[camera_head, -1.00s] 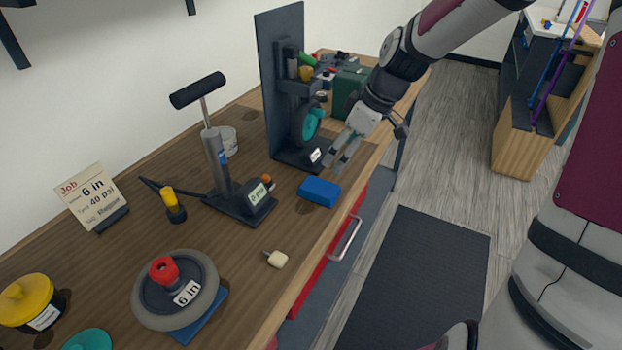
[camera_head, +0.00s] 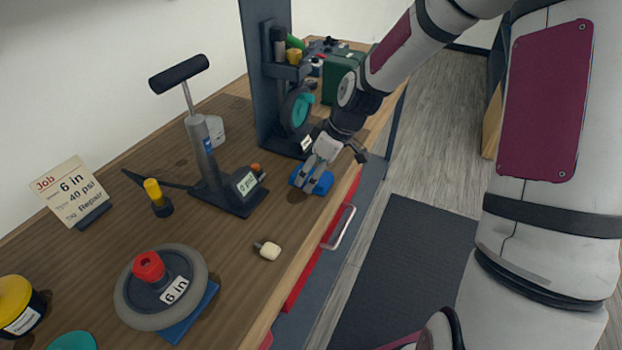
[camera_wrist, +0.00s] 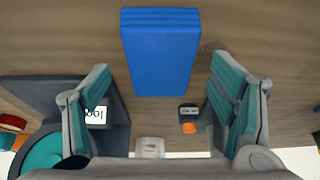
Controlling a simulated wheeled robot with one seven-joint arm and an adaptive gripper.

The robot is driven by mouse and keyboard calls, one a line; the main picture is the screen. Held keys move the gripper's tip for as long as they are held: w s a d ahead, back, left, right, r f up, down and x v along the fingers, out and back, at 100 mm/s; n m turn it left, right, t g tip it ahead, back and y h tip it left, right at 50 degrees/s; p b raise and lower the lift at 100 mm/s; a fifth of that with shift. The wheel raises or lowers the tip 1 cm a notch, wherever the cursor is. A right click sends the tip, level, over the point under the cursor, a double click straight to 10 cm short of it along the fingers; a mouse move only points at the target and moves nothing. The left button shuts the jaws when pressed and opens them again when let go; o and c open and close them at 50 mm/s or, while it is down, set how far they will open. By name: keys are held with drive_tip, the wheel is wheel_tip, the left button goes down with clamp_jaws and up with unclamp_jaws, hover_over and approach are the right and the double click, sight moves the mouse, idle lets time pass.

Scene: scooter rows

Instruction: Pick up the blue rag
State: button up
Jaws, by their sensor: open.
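The blue rag (camera_head: 319,183) is a folded blue block near the front edge of the workbench. In the wrist view the blue rag (camera_wrist: 160,50) lies flat on the wood, ahead of and between the spread fingers. My gripper (camera_head: 311,177) is open and close over the rag in the head view, hiding part of it. In the wrist view my gripper (camera_wrist: 168,85) shows one finger on each side, with a gap between each finger and the rag. I cannot tell whether a fingertip touches it.
A black pump (camera_head: 225,180) with a T-handle stands left of the rag. A dark upright stand (camera_head: 262,70) with a teal wheel is behind it. A small cream-tipped piece (camera_head: 268,250), a grey wheel (camera_head: 140,305) and a job card (camera_head: 72,195) are on the bench (camera_head: 215,235).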

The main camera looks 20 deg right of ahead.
drive_tip(key=shift+w+a+f, duration=0.15)
drive_tip(key=shift+f, duration=0.35)
drive_tip(key=shift+f, duration=0.25)
idle(0.4)
drive_tip(key=c, duration=1.2)
